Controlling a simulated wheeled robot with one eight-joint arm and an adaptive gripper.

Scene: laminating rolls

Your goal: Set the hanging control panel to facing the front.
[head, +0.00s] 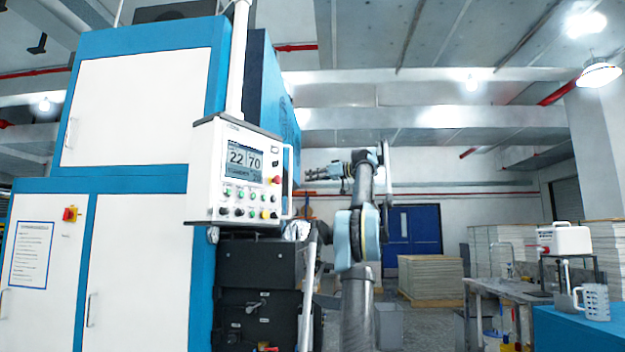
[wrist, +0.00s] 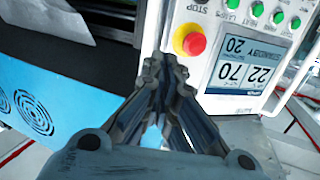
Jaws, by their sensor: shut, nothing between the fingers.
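The hanging control panel (head: 202,170) is a white box on a white pole (head: 237,60), left of centre in the head view. Its screen (head: 245,162) and buttons face toward my head camera, at a slight angle. A white handle bar (head: 290,182) runs down its right side. My gripper (head: 309,173) is just right of this bar, pointing left; I cannot tell whether it touches. In the wrist view, the gripper (wrist: 163,62) is shut and empty, its tips overlapping the picture of the panel (wrist: 212,103) near the red stop button (wrist: 189,40).
A large white and blue machine (head: 130,110) stands behind and left of the panel. A black unit (head: 258,285) is below it. At right are a workbench (head: 500,287), a white canister (head: 565,238) and a jug (head: 596,302). Open room lies behind my arm, toward a blue door (head: 412,230).

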